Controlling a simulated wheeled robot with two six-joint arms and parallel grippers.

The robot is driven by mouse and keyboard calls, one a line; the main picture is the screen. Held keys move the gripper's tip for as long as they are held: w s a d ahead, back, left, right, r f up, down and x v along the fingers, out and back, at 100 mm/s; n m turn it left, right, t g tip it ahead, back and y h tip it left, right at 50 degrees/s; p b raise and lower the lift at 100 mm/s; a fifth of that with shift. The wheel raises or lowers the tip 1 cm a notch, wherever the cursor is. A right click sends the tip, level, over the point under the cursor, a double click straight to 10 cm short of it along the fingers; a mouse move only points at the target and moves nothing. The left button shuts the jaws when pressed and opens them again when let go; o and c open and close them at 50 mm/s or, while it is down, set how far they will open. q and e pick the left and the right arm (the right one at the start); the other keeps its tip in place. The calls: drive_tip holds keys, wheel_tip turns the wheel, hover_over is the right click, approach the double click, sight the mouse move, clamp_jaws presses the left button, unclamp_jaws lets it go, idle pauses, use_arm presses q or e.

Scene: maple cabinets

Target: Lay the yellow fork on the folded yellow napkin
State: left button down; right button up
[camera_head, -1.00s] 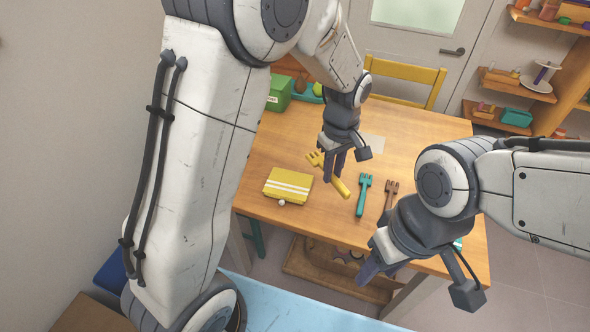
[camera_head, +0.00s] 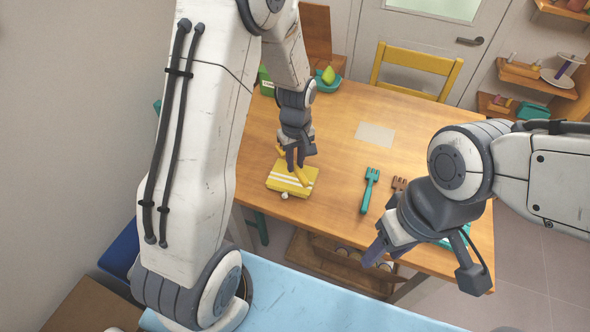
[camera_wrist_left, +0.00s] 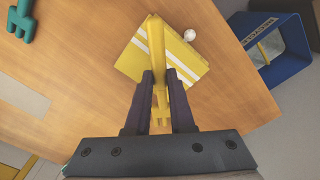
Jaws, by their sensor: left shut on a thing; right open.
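The folded yellow napkin (camera_head: 283,185), with white stripes, lies near the left front edge of the table. My left gripper (camera_head: 296,166) is shut on the yellow fork (camera_head: 302,178) and holds it over the napkin. In the left wrist view the fork (camera_wrist_left: 158,75) sits between the two dark fingers, with the striped napkin (camera_wrist_left: 190,65) behind it. I cannot tell whether the fork touches the napkin. My right gripper (camera_head: 374,250) is open and empty at the table's front edge.
A teal fork (camera_head: 370,190) and a brown fork (camera_head: 399,184) lie right of the napkin. A small white ball (camera_head: 284,196) is at the napkin's front edge. A pale sheet (camera_head: 375,135) lies further back. The table between is clear.

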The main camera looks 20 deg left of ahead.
sight(295, 166)
use_arm(q)
wheel_tip(295, 166, down, 4)
drive_tip(key=shift+r, duration=0.1)
drive_tip(key=shift+f, duration=0.2)
drive_tip(key=c, duration=0.8)
unclamp_jaws()
drive_tip(key=shift+r, duration=0.1)
drive_tip(key=shift+r, duration=0.1)
